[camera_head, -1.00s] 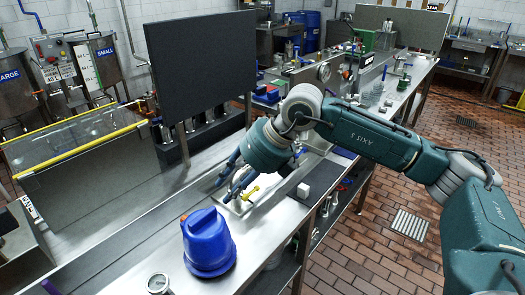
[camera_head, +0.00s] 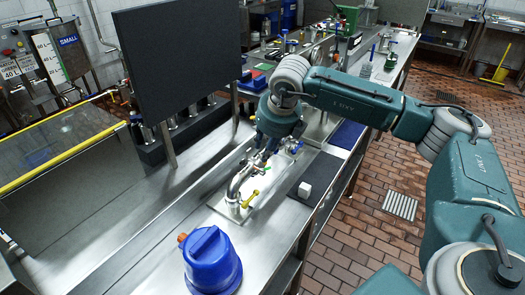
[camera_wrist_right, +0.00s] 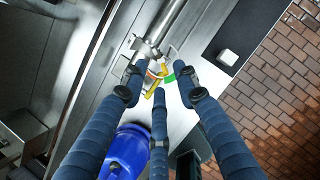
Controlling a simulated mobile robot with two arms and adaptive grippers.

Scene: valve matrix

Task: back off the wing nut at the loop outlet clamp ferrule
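A steel pipe loop with an elbow (camera_head: 236,186) stands on a pale plate on the steel bench. A yellow handle-like part (camera_head: 250,199) sits beside the elbow's foot, and a small green part (camera_head: 267,168) shows farther along the pipe. My right gripper (camera_head: 264,146) is over the pipe's far part, fingers pointing down. In the right wrist view, its three fingers (camera_wrist_right: 161,84) are spread around small yellow, red and green parts (camera_wrist_right: 155,73) at the pipe (camera_wrist_right: 157,32). I see no finger closed on them. I cannot tell which part is the wing nut. My left gripper is not in view.
A blue jug (camera_head: 211,262) stands at the near bench end. A white block (camera_head: 304,189) lies right of the pipe. A dark upright panel (camera_head: 178,70) stands behind left. The bench front edge drops to brick floor.

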